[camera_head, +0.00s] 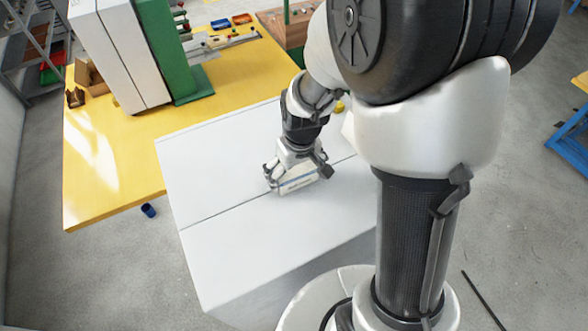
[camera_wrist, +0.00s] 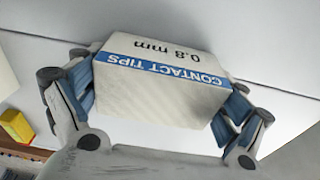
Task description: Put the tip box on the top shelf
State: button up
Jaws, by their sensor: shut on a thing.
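The tip box (camera_wrist: 165,85) is a small white carton with a blue band reading "CONTACT TIPS" and "0.8 mm". My gripper (camera_wrist: 155,105) is shut on it, with one finger at each end of the box. In the head view the tip box (camera_head: 298,181) is between the fingers of my gripper (camera_head: 297,177), over the white cabinet top (camera_head: 240,240). I cannot tell whether the box touches the surface. No top shelf can be made out for certain; a grey rack (camera_head: 36,45) stands at the far left.
A yellow table (camera_head: 100,180) lies behind the white cabinet, bearing a white and green machine (camera_head: 165,50) and small bins (camera_head: 220,23). A blue cup (camera_head: 148,210) is on the floor. A blue stand (camera_head: 570,140) is at the right edge. Floor is open at left.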

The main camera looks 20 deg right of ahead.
jog(key=shift+f, duration=0.15)
jog(key=o, duration=0.7)
jog(key=shift+o, duration=0.8)
